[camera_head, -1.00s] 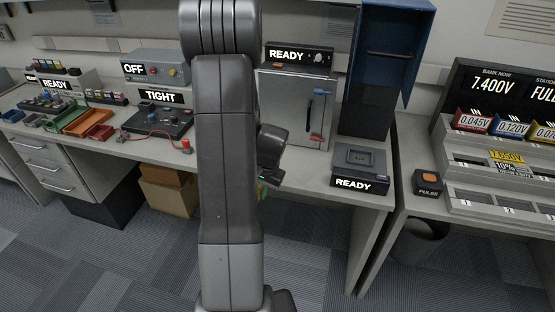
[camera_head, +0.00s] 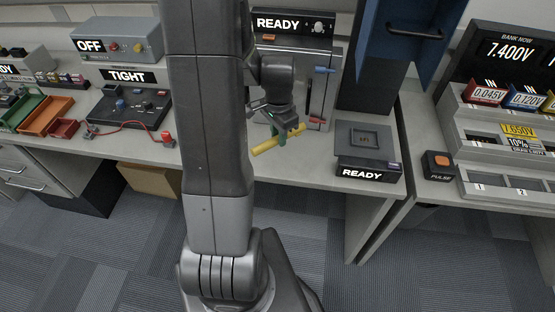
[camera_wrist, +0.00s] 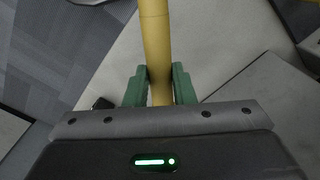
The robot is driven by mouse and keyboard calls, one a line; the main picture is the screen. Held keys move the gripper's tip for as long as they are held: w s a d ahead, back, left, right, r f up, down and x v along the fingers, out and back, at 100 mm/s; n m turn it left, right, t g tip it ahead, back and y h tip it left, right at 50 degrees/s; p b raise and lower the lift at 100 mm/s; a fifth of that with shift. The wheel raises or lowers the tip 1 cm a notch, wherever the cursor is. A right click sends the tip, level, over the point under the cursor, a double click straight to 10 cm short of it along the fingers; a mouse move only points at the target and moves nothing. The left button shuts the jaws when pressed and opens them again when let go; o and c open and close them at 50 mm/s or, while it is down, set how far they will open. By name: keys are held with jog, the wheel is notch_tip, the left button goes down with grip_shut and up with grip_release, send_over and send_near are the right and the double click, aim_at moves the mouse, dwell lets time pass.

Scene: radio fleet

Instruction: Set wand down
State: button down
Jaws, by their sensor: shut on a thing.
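The wand is a yellow rod (camera_head: 265,147). My gripper (camera_head: 281,137), with green fingers, is shut on it, near the front edge of the bench (camera_head: 290,174) below the READY cabinet. In the head view the rod lies roughly level, slanting a little up to the right. In the wrist view the yellow rod (camera_wrist: 155,45) runs up between the two green fingers (camera_wrist: 159,88) and leaves the frame at the top. I cannot tell whether the rod touches the bench.
A READY cabinet (camera_head: 318,62) with blue and red handles stands behind my gripper. A dark READY pad (camera_head: 365,140) sits to the right. A TIGHT board (camera_head: 130,105) with a red lead is on the left. The bench front between them is mostly clear.

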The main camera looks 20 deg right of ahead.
aim_at(278, 163)
notch_tip(278, 163, down, 9)
jog(key=shift+r+p, duration=0.2)
jog(key=shift+p, duration=0.25)
jog(key=shift+f, duration=0.5)
jog(key=shift+f+b, duration=0.3)
jog(key=shift+b, duration=0.05)
jog(key=c, duration=1.2)
grip_release()
jog(key=shift+r, duration=0.1)
jog(key=shift+c, duration=0.2)
jog(key=shift+r+p, duration=0.1)
jog(key=shift+p, duration=0.35)
